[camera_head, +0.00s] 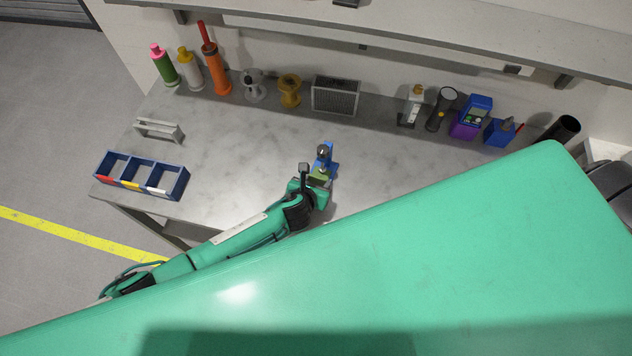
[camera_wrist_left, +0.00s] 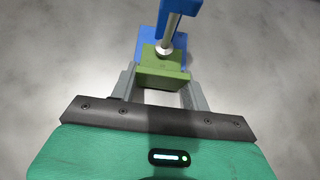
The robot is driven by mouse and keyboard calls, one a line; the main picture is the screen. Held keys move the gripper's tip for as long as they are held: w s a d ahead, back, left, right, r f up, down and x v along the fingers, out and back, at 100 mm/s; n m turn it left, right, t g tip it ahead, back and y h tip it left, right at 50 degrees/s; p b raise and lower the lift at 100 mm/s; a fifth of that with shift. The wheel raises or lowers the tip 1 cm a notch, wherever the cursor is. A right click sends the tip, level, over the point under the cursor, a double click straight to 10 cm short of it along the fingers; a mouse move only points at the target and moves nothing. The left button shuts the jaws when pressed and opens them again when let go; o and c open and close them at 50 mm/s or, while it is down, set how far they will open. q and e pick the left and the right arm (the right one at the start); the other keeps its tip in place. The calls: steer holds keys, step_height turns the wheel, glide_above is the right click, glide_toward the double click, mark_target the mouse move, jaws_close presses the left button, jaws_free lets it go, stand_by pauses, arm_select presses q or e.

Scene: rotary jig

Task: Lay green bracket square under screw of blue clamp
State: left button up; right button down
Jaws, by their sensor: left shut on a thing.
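The blue clamp (camera_head: 326,155) stands on the grey bench near the middle. It also shows in the left wrist view (camera_wrist_left: 180,7), with its silver screw (camera_wrist_left: 167,45) pointing down. The green bracket (camera_wrist_left: 163,62) lies at the clamp's base, and the screw's foot overlaps its far part in the picture. Whether the foot touches the bracket I cannot tell. The bracket also shows in the head view (camera_head: 320,181). My left gripper (camera_wrist_left: 162,82) is shut on the near part of the bracket, one grey finger on each side. My right gripper is not in view.
A blue bin with three compartments (camera_head: 143,190) and a grey handle-like stand (camera_head: 158,130) are at the left. Bottles, spools, a grey vented box (camera_head: 336,95) and several tools line the back. The bench around the clamp is clear. My green body covers the front.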

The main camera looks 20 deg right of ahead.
arm_select(q)
steer(key=o, duration=1.1)
steer(key=shift+o, duration=0.2)
steer(key=shift+a, duration=0.1)
steer(key=b+v, duration=0.2)
steer(key=v, duration=1.1)
steer(key=shift+s+a+r, duration=0.15)
steer(key=shift+s+r, duration=0.05)
steer(key=shift+r, duration=0.05)
